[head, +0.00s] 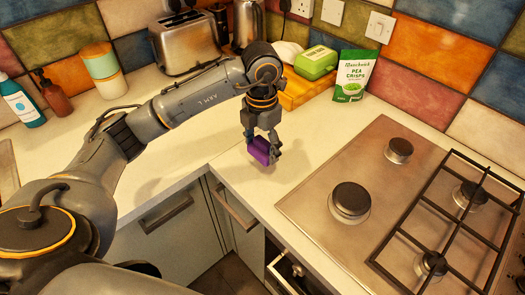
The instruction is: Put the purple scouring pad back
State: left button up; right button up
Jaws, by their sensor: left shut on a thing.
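The purple scouring pad (260,151) is a small block held in my left gripper (264,146), which points down over the pale worktop. The fingers are shut on it, and they hide part of its right side. The pad is near the worktop's inner corner, left of the hob; I cannot tell if it touches the surface. My right gripper is not in view.
The steel hob (350,201) with black grates fills the right. Behind stand a toaster (184,42), a kettle (248,22), a green carton (316,62) on a wooden board (300,91), and a pea crisps bag (354,76). Bottles stand far left. Worktop around the pad is clear.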

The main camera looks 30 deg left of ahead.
aim_at(262, 152)
pick_arm(q)
jog(key=w+f, duration=0.1)
jog(key=w+a+f, duration=0.1)
jog(key=f, duration=0.1)
jog(key=shift+w+a+f+p, duration=0.1)
jog(key=shift+w+p, duration=0.1)
jog(key=shift+p, duration=0.15)
notch_tip(262, 152, down, 2)
jog(key=shift+f+p, duration=0.15)
jog(key=shift+p, duration=0.6)
jog(key=shift+f, duration=0.6)
jog(key=o, duration=1)
